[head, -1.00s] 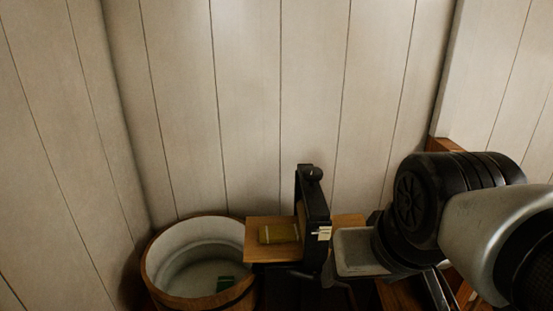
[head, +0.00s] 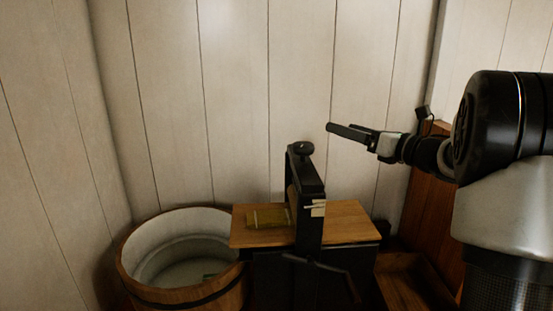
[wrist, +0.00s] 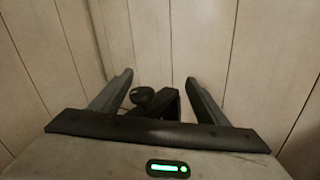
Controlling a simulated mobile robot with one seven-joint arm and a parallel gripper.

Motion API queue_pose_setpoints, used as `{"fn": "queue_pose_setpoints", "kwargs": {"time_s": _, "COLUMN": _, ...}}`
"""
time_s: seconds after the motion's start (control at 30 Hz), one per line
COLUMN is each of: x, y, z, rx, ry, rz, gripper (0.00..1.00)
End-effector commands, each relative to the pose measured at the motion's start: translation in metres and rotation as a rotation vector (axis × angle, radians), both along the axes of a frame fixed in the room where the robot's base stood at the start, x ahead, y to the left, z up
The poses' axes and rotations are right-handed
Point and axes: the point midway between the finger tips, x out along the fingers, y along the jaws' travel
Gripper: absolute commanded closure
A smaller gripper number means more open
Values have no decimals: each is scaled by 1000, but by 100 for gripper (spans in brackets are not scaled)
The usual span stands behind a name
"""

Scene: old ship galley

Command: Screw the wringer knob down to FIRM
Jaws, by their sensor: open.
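The wringer (head: 308,205) is a dark upright frame on a wooden board. Its black knob (head: 302,148) sits on top of the frame. In the wrist view the knob (wrist: 142,96) shows beyond and between my fingers, nearer the left one. My gripper (head: 345,130) is to the right of the knob and a little above it, apart from it. The gripper's fingers (wrist: 160,85) are spread and hold nothing. A pale tag with a pointer (head: 317,208) is on the frame's side; its marks are too small to read.
A wooden tub (head: 185,290) with a pale inside stands left of the wringer. A yellow-green folded item (head: 266,217) lies on the wooden board (head: 350,222). A crank handle (head: 350,285) sticks out low at the front. A panelled wall (head: 235,90) is behind.

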Motion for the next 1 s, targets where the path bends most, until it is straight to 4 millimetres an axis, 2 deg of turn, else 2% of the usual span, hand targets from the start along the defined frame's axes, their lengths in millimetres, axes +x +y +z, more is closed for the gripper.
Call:
{"fn": "queue_pose_setpoints", "kwargs": {"time_s": 0.03, "x": -5, "y": -3, "z": -28, "rx": -57, "ry": -32, "rz": 64, "gripper": 32}}
{"fn": "queue_pose_setpoints", "kwargs": {"time_s": 0.1, "x": -15, "y": -2, "z": -46, "rx": -121, "ry": -78, "rz": 145, "gripper": 32}}
{"fn": "queue_pose_setpoints", "kwargs": {"time_s": 0.2, "x": -24, "y": -2, "z": -59, "rx": -165, "ry": -117, "rz": 210, "gripper": 32}}
{"fn": "queue_pose_setpoints", "kwargs": {"time_s": 0.33, "x": -23, "y": 6, "z": -60, "rx": -178, "ry": -133, "rz": 233, "gripper": 32}}
{"fn": "queue_pose_setpoints", "kwargs": {"time_s": 0.47, "x": -10, "y": 22, "z": -60, "rx": -175, "ry": -131, "rz": 233, "gripper": 32}}
{"fn": "queue_pose_setpoints", "kwargs": {"time_s": 1.0, "x": 66, "y": 108, "z": -60, "rx": -174, "ry": -130, "rz": 231, "gripper": 32}}
